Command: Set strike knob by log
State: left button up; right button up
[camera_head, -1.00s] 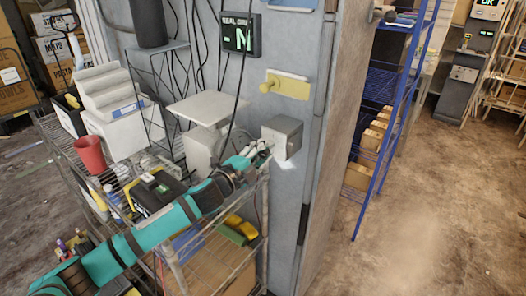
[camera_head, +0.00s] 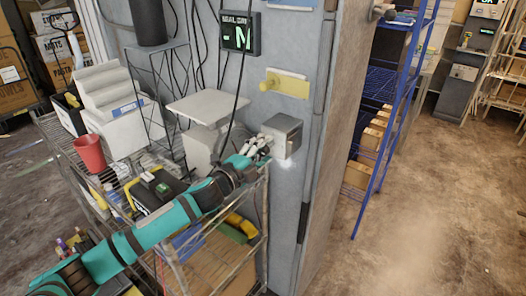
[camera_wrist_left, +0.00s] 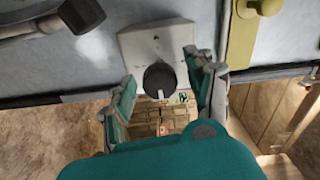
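A dark round knob (camera_wrist_left: 160,78) with a white pointer mark stands on a pale grey plate (camera_wrist_left: 130,43) in the left wrist view. The mark lies toward the bottom of that picture. My left gripper (camera_wrist_left: 164,72) is open, one finger on each side of the knob with visible gaps. In the head view my left gripper (camera_head: 262,147) is at the left side of a grey box (camera_head: 284,134) on the freezer wall; the knob is not visible there. A dark display (camera_head: 240,33) above shows green characters, including an N. I cannot identify a log for certain. My right gripper is not in view.
A yellow plate with a knob-like handle (camera_head: 285,84) is above the box. Black cables hang nearby. A blue shelf (camera_head: 397,110) and open floor (camera_head: 430,220) are right.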

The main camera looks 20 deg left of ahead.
pick_arm(q)
jog(key=v, duration=1.2)
dwell(0.3)
